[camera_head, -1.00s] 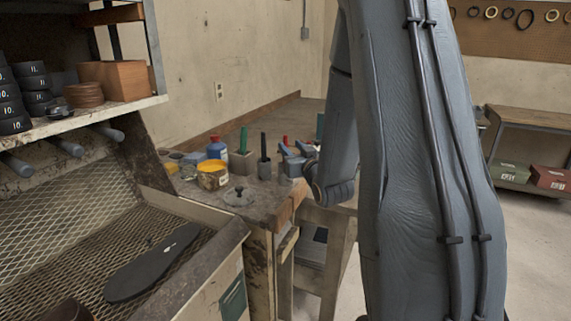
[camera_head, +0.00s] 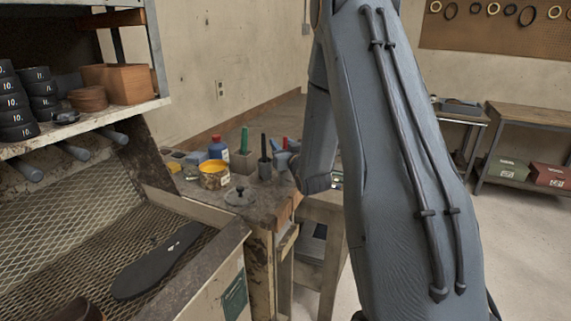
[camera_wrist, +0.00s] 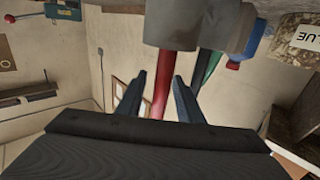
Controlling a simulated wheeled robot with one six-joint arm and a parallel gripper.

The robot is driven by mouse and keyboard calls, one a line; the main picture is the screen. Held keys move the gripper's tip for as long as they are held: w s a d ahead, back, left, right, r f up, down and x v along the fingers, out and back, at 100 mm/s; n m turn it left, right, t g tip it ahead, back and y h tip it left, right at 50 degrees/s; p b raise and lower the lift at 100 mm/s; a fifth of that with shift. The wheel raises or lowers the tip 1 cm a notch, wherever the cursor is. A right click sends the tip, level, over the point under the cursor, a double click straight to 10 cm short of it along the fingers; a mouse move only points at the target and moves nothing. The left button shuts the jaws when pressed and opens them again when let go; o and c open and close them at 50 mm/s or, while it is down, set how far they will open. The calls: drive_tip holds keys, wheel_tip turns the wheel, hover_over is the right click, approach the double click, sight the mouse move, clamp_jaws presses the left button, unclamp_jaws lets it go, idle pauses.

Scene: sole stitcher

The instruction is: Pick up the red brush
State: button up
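The red brush (camera_wrist: 160,92) shows as a red handle in the wrist view, which appears upside down. It stands in a grey holder (camera_wrist: 185,22). My gripper (camera_wrist: 159,76) is open, its two dark fingers on either side of the red handle, with gaps visible at both sides. How deep the handle lies between the fingers is hard to tell. In the head view, a small part of the red handle (camera_head: 285,143) shows on the workbench beside my arm. My gripper is hidden behind the arm there.
Close by on the bench (camera_head: 265,197) stand a green-handled tool (camera_head: 244,140), a black-handled tool (camera_head: 264,147), a blue bottle (camera_head: 218,149) and a yellow pot (camera_head: 213,174). A shoe sole (camera_head: 157,262) lies on the mesh tray. Open floor is at the right.

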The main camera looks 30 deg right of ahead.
clamp_jaws()
drive_tip(key=shift+r, duration=0.15)
